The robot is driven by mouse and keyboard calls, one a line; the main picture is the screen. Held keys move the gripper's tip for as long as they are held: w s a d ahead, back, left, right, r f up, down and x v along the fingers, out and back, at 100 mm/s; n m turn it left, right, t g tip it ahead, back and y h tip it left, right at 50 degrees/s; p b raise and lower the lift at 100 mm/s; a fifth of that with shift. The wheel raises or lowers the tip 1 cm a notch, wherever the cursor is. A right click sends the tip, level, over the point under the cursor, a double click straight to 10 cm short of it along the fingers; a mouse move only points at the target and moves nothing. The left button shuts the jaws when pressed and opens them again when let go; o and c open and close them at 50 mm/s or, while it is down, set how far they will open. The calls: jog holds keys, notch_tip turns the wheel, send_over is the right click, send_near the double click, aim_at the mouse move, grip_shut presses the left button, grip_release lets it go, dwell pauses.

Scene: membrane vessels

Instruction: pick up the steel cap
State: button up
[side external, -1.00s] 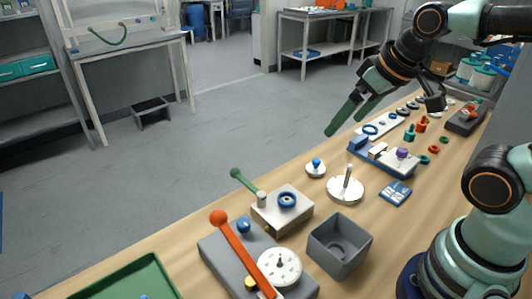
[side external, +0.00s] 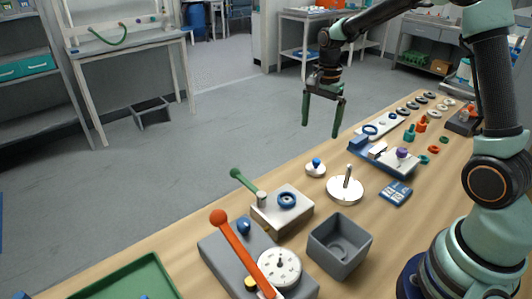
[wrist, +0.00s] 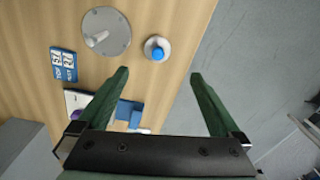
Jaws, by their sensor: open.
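The steel cap (side external: 316,170), a small pale round disc with a blue knob on top, sits on the wooden table near its far edge. In the wrist view the cap (wrist: 150,55) lies just beyond the fingertips, roughly centred between them. My gripper (side external: 320,130) has green fingers, points down and is open and empty. It hangs above the table and apart from the cap. In the wrist view my gripper (wrist: 158,75) shows both fingers spread, with only table and floor seen between them.
A round steel plate with an upright post (side external: 345,190) stands close to the cap. A blue label card (side external: 396,193), a blue fixture (side external: 368,160), a block with a blue ring (side external: 283,210) and an open grey box (side external: 340,245) are nearby. Bare floor lies beyond the table edge.

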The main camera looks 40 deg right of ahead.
aim_at(317, 160)
jog(key=shift+m, duration=0.4)
jog(key=f, duration=1.3)
jog(key=shift+d+f, duration=0.3)
jog(key=shift+d, duration=0.1)
jog(key=c, duration=1.5)
